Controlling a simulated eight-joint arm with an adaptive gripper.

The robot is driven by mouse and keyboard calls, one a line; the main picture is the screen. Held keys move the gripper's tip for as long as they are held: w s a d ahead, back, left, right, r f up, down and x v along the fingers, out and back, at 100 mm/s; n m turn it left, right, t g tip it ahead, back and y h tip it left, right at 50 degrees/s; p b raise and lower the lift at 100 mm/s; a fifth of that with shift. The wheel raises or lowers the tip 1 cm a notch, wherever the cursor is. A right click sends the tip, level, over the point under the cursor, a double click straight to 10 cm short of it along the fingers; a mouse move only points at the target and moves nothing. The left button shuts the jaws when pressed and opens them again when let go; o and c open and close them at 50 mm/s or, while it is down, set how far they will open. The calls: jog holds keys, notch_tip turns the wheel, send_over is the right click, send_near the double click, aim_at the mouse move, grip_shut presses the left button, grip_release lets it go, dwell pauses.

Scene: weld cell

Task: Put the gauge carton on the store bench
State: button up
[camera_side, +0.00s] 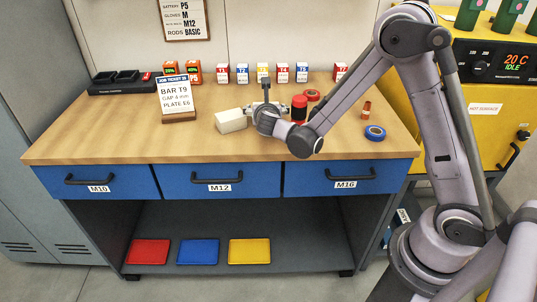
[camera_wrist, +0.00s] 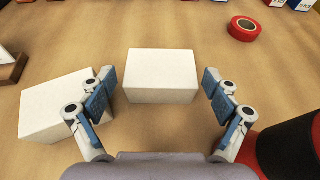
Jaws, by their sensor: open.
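Two plain white cartons lie on the wooden bench top (camera_side: 190,145); I see no label telling which is the gauge carton. In the wrist view one carton (camera_wrist: 162,77) sits centred between my fingertips, with a gap on each side. The other carton (camera_wrist: 50,108) is at the left, partly behind the left finger; it shows in the side view as a white block (camera_side: 230,121). My gripper (camera_wrist: 160,82) is open and empty. In the side view my gripper (camera_side: 264,92) is low over the bench and mostly hides the centred carton. No store bench is marked.
A red and black cylinder (camera_side: 299,107) stands close to the right of my gripper. Red tape (camera_side: 313,95) and blue tape (camera_side: 375,133) lie to the right. A job ticket stand (camera_side: 177,98) is at the left; several small boxes line the back. The front left is clear.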

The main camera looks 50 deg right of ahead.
jog(key=shift+d+r, duration=0.1)
jog(key=shift+r, duration=3.05)
